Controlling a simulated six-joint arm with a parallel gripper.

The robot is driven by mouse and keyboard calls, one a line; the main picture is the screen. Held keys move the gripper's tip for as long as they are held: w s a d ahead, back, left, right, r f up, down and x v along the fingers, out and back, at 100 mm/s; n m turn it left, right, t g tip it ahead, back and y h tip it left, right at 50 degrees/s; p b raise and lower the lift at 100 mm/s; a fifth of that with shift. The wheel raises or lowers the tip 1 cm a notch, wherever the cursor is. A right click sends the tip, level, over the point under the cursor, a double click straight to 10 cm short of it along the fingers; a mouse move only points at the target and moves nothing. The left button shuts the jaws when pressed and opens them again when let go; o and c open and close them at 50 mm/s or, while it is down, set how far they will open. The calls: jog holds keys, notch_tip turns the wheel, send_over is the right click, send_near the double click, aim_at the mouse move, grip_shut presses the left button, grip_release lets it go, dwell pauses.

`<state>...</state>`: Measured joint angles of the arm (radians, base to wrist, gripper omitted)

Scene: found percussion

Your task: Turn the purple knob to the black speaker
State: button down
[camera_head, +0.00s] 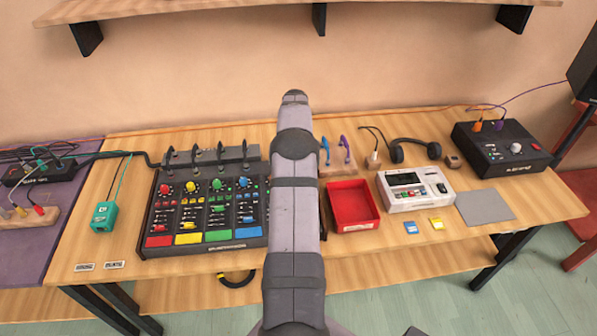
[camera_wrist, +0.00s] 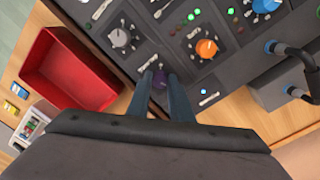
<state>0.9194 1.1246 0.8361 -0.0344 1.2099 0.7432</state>
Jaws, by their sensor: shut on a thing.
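In the wrist view a small purple knob (camera_wrist: 159,80) sits on a dark control panel (camera_wrist: 160,45), near its edge by the red tray. My gripper (camera_wrist: 161,82) has its two dark fingers on either side of the knob and is shut on it. The fingers partly cover the knob, so I cannot read where it points. In the head view my arm hides the gripper and the purple knob. A black speaker (camera_head: 585,74) is at the right edge on a red stand, cut off by the frame.
A red tray (camera_head: 353,206) stands right of my arm; it also shows in the wrist view (camera_wrist: 72,70). An orange knob (camera_wrist: 206,48) and a white knob (camera_wrist: 120,38) are near my fingers. Black plugs (camera_wrist: 290,70) stand up at right. A white device (camera_head: 415,189) and headphones (camera_head: 415,149) lie farther right.

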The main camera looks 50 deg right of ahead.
jog(key=m, duration=1.3)
jog(key=shift+d+m+t, duration=0.1)
jog(key=shift+m+t, duration=0.2)
jog(key=shift+m, duration=0.1)
jog(key=m, duration=1.2)
jog(key=shift+r+m, duration=0.1)
jog(key=shift+m, duration=0.2)
jog(key=c, duration=1.6)
grip_release()
jog(key=shift+s, duration=0.1)
